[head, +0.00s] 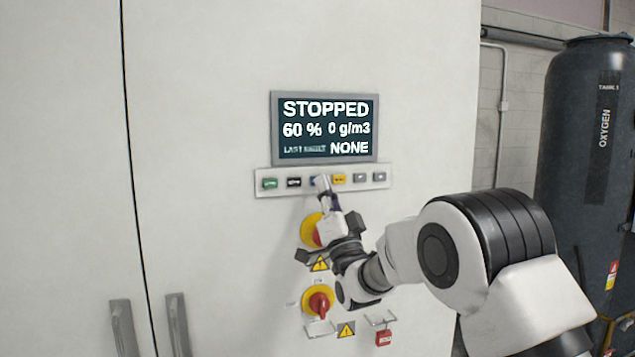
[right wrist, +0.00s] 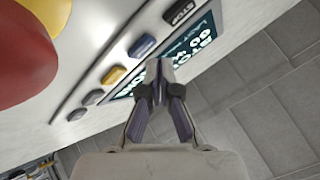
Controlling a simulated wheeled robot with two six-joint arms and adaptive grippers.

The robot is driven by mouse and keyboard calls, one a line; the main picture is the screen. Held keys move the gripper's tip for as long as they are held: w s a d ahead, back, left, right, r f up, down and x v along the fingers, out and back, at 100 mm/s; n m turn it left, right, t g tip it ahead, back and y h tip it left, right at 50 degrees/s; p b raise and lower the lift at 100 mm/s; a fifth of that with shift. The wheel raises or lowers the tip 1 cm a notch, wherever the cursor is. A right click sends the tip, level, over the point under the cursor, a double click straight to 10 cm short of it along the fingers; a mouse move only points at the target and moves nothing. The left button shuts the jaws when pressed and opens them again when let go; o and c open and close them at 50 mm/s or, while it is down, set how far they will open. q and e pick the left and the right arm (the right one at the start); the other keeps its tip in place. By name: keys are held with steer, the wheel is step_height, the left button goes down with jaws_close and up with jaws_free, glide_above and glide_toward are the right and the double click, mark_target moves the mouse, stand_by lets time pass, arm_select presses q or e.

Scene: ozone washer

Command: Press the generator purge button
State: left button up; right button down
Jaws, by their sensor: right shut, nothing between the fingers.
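A row of small buttons sits on a light strip (head: 262,193) under the display. From left they are green (head: 269,184), black (head: 294,182), blue (head: 314,181), yellow (head: 339,179) and two grey ones. I cannot read which one is labelled purge. My right gripper (head: 322,183) is shut and empty, its tips over the strip and partly covering the blue button. In the right wrist view the gripper tips (right wrist: 158,68) lie close to the blue button (right wrist: 142,46) and the yellow button (right wrist: 113,76). I cannot tell whether they touch anything. My left gripper is out of view.
The display (head: 325,128) reads STOPPED, 60 %, 0 g/m3, NONE. Below the strip are two red-and-yellow rotary switches, the lower one (head: 319,302) clear and the upper one (head: 309,230) partly behind my gripper. A red padlock (head: 383,338) hangs below. A dark oxygen tank (head: 575,130) stands at right.

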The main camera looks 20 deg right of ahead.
steer(key=shift+w, duration=0.1)
stand_by(0.5)
steer(key=shift+w, duration=0.35)
steer(key=shift+w+b, duration=0.35)
stand_by(0.6)
steer(key=shift+s+f+b, duration=0.1)
steer(key=shift+s+b, duration=0.25)
steer(key=shift+b, duration=0.2)
steer(key=shift+s+d+b, duration=0.1)
steer(key=shift+s+b, duration=2.15)
steer(key=shift+s, duration=0.7)
